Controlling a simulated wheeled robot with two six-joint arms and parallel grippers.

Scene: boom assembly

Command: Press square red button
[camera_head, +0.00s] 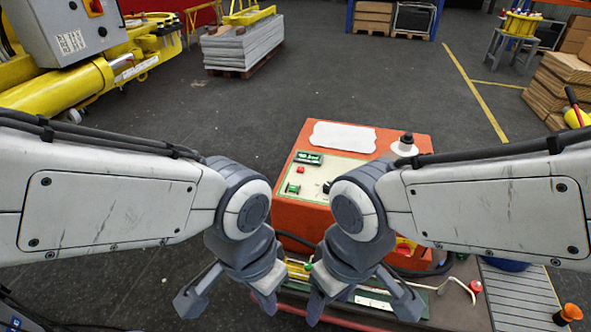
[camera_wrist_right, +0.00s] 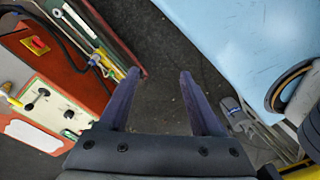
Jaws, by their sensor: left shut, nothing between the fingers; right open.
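A small red button (camera_head: 300,170) that looks square sits on the cream panel (camera_head: 346,172) atop the orange box (camera_head: 298,215). A red part on a yellow plate (camera_head: 405,247) is on the box's front, partly behind my right arm; it also shows in the right wrist view (camera_wrist_right: 36,45). My left gripper (camera_head: 228,306) is shut and empty, below and left of the panel in the picture. My right gripper (camera_head: 361,310) is open and empty in front of the box; its two fingers (camera_wrist_right: 159,75) point past the box in the wrist view. Neither gripper touches the panel.
A green button (camera_head: 292,188), a green display (camera_head: 308,158) and a black knob (camera_head: 327,187) are near the red button. A black-topped post (camera_head: 406,143) stands at the box's right corner. The grey floor (camera_head: 330,80) behind is clear.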

